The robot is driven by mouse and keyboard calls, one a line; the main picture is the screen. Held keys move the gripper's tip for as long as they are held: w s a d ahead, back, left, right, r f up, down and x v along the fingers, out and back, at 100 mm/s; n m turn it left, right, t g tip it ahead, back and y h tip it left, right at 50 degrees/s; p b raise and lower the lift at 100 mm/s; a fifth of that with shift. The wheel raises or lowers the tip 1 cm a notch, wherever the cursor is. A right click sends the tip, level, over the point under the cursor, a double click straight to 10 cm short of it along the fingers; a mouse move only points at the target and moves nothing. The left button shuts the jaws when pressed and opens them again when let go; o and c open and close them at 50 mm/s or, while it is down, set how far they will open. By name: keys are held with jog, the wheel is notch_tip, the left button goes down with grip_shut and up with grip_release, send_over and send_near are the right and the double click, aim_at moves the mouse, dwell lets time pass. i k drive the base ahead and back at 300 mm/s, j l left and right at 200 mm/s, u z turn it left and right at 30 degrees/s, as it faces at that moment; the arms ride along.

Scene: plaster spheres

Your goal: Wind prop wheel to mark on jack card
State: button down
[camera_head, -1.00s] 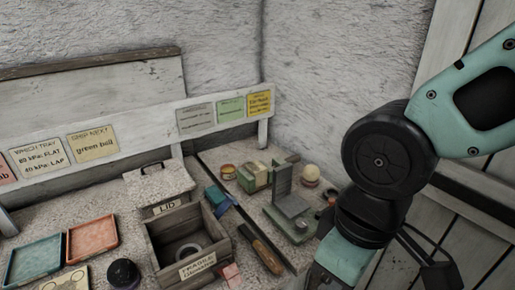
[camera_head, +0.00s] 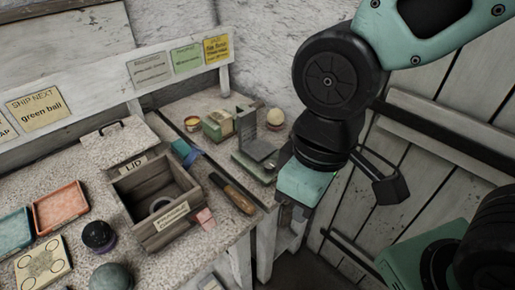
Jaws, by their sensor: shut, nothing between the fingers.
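A grey-green device (camera_head: 254,165) with an upright plate and a stepped grey block stands on the right bench; it may be the jack. I cannot make out its wheel or a mark, and my arm covers part of its right side. A yellow card (camera_head: 216,48) hangs at the right end of the back rail, its writing too small to read; I cannot tell if it is the jack card. My arm's wrist hangs just right of the device. My gripper's fingers do not show.
A cream ball (camera_head: 275,117) stands behind the device. A wooden-handled tool (camera_head: 233,194) lies near the bench edge. An open wooden box (camera_head: 190,222), a lid (camera_head: 118,148), an orange tray (camera_head: 60,206) and a dark ball (camera_head: 97,234) are to the left.

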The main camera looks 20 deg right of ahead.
aim_at(269, 165)
jog(key=i+l+u, duration=0.15)
jog(key=u, duration=0.25)
jog(key=i+l+u, duration=0.15)
jog(key=l+u, duration=0.3)
